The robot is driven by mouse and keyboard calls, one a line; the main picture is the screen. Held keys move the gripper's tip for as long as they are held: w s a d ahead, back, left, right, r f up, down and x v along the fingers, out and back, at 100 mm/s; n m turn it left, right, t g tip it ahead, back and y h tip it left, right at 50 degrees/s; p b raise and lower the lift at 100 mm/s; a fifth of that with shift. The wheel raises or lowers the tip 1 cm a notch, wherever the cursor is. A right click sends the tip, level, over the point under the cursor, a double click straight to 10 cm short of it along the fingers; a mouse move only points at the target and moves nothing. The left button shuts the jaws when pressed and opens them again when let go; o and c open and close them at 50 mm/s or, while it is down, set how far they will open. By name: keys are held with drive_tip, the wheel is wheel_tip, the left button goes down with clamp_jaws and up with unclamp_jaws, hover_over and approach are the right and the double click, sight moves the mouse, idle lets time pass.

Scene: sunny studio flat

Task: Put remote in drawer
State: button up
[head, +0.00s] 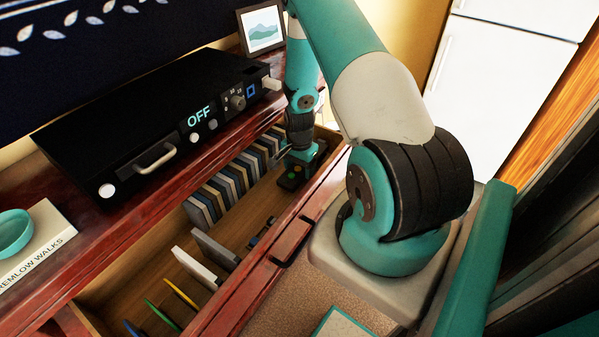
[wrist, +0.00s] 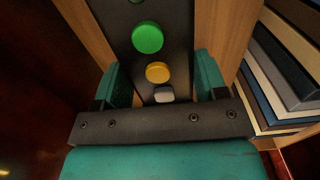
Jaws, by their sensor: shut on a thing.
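The remote (head: 291,184) is a dark bar with coloured buttons. In the wrist view the remote (wrist: 172,52) shows green, yellow and grey buttons and runs up out of the frame. My gripper (head: 298,158) points down at the far right end of the open drawer (head: 240,297). In the wrist view its two teal fingers (wrist: 162,80) are shut on the sides of the remote. The remote is inside the drawer's outline, over the wooden bottom. I cannot tell whether it touches the bottom.
A row of upright cases (head: 222,187) stands along the drawer's back, close left of the remote. A black device (head: 130,120) reading OFF sits on the cabinet top above. A picture frame (head: 261,27) stands behind. The drawer's middle floor is partly bare.

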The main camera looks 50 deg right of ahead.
sight(299, 167)
drive_tip(key=shift+f, duration=1.45)
drive_tip(key=shift+f, duration=0.1)
drive_tip(key=shift+f, duration=0.15)
drive_tip(key=o, duration=1.1)
drive_tip(key=shift+c, duration=0.2)
drive_tip(key=shift+r, duration=0.25)
wheel_tip(299, 167, up, 12)
drive_tip(key=shift+b, duration=1)
